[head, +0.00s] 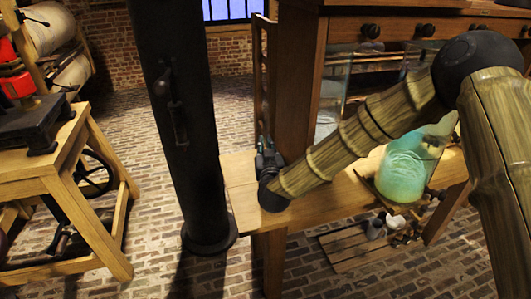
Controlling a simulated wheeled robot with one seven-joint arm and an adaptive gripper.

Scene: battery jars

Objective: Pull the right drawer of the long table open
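A wooden table or cabinet front (395,14) with drawers runs along the upper right, partly cut off by the picture's top and right edges. Dark round knobs (371,31) sit in a row on its drawer fronts, which look flush. I cannot tell which drawer is the right one. My gripper (265,145) is at the end of my bamboo-textured arm, over the left end of a low wooden bench, left of the knobs and lower than them. Its small dark fingers point away from me. They are too small to tell open from shut, and I see nothing held.
The low bench (240,207) carries a glass jar with greenish contents (405,172). Larger glass panes stand behind it. A slatted wooden board (350,250) lies on the brick floor. A dark column (180,110) stands left of the bench. A wooden-framed machine (85,195) is far left.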

